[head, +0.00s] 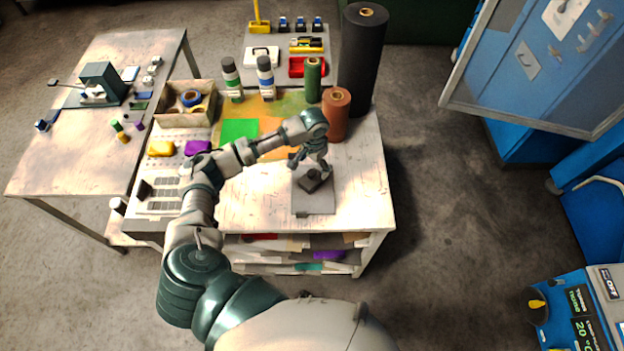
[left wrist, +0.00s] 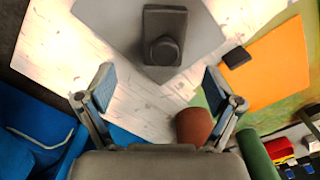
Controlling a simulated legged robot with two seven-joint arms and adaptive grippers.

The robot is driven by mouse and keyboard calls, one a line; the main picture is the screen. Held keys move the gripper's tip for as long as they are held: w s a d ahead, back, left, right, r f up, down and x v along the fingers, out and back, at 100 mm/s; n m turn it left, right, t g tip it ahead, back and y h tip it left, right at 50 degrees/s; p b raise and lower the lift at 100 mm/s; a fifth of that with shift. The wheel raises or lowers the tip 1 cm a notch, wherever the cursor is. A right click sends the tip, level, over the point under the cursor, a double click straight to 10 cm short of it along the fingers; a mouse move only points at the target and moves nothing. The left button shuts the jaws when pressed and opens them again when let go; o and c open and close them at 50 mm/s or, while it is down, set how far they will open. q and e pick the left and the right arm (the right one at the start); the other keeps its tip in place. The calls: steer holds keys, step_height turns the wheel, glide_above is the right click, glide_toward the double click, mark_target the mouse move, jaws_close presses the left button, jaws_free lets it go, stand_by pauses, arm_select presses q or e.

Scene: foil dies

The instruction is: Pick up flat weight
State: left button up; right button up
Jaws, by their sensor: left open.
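The flat weight (head: 315,181) is a dark block with a round knob on top. It lies on a grey plate (head: 314,205) at the right front of the worktable. In the left wrist view the weight (left wrist: 165,22) shows at the top middle, knob facing the camera, on the plate (left wrist: 205,38). My left gripper (head: 308,163) is above the weight and partly overlaps it in the head view. In the left wrist view my left gripper (left wrist: 158,80) is open, with nothing between its fingers. My right gripper is not in view.
Behind the weight stand a brown roll (head: 336,115), a green roll (head: 313,80) and a tall black roll (head: 362,60). A green sheet (head: 239,131) and coloured blocks lie to the left. The white tabletop (head: 250,200) left of the plate is clear.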

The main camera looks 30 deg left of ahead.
mark_target(312, 179)
arm_select(q)
step_height(312, 179, down, 4)
steer(key=shift+r, duration=0.25)
steer(key=f, duration=0.5)
steer(key=shift+a+f+p, duration=0.2)
steer(key=shift+a+p, duration=0.1)
steer(key=shift+a, duration=0.1)
jaws_close()
steer(key=shift+r, duration=0.1)
